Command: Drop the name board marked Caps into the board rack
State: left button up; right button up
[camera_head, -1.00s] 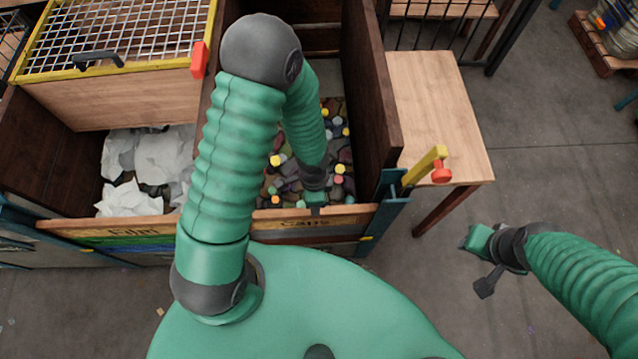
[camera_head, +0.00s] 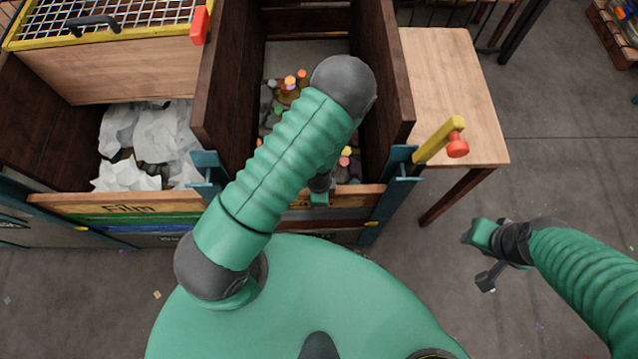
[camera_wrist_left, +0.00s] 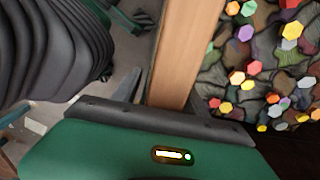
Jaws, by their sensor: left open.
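The Caps name board (camera_head: 366,194) is the wooden top board at the front of the right bin. My left arm covers most of its lettering in the head view. In the left wrist view the board's wooden edge (camera_wrist_left: 174,55) runs up the picture beside the bin's contents. My left gripper (camera_head: 320,199) is open at the board's top edge; I cannot tell whether it touches the board. My right gripper (camera_head: 480,236) hangs empty over the floor at the right; its jaw gap does not show clearly. I cannot make out a separate board rack.
Blue posts (camera_head: 400,168) flank the right bin's front, with a yellow lever and red knob (camera_head: 440,140) beside one. The bin holds colourful caps (camera_wrist_left: 240,78). The left bin, with its Film board (camera_head: 126,208), holds white film (camera_head: 160,138). A wooden table (camera_head: 455,95) stands at the right.

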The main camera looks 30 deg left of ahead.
pick_arm(q)
jog(key=shift+c, duration=0.3)
grip_shut()
dwell(1.0)
jog(key=c, duration=0.8)
grip_release()
grip_shut()
